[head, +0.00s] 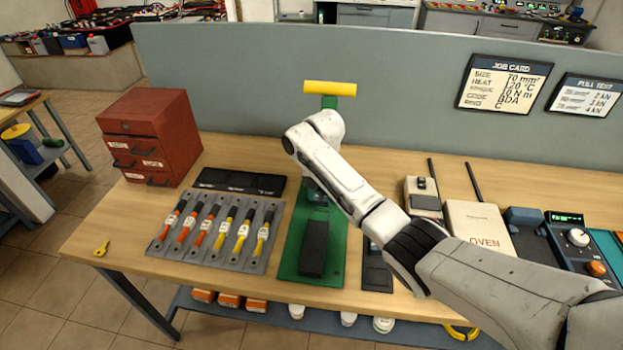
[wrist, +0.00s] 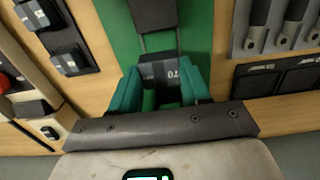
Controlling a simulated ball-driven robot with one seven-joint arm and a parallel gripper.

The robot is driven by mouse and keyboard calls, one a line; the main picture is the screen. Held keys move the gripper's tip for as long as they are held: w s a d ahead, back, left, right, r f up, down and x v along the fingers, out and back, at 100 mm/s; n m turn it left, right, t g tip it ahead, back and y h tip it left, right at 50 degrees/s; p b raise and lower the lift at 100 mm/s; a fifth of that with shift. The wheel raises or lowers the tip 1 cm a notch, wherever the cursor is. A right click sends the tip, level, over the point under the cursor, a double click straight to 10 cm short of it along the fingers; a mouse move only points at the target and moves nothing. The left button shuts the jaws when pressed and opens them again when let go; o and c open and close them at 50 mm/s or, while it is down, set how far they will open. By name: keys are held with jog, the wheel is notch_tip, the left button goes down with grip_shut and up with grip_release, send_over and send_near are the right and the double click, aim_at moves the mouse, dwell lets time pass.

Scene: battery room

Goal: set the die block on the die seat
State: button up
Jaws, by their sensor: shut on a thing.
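A dark die block (wrist: 160,72) with a pale band reading 70 sits between the two teal fingers of my gripper (wrist: 160,88) in the wrist view. The fingers are shut on it. In the head view my gripper (head: 316,192) is over the back part of a green press base (head: 296,262), mostly hidden by my arm. The base also shows in the wrist view (wrist: 200,30). The die seat is not clearly visible; the block and gripper cover that part of the base. I cannot tell whether the block touches it.
A yellow bar (head: 330,88) tops the green post behind. A grey panel (head: 400,95) closes the back.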

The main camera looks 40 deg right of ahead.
jog(key=shift+w, duration=0.15)
jog(key=shift+f, duration=0.9)
jog(key=shift+f+b, duration=1.6)
jog(key=shift+f, duration=0.35)
jog(key=shift+p, duration=0.5)
jog(key=shift+f+b, duration=0.3)
jog(key=shift+f, duration=0.2)
jog(key=o, duration=1.3)
jog(key=shift+o, duration=0.2)
notch_tip(320, 180, up, 11)
jog(key=shift+f+b, duration=0.1)
jog(key=shift+b, duration=0.45)
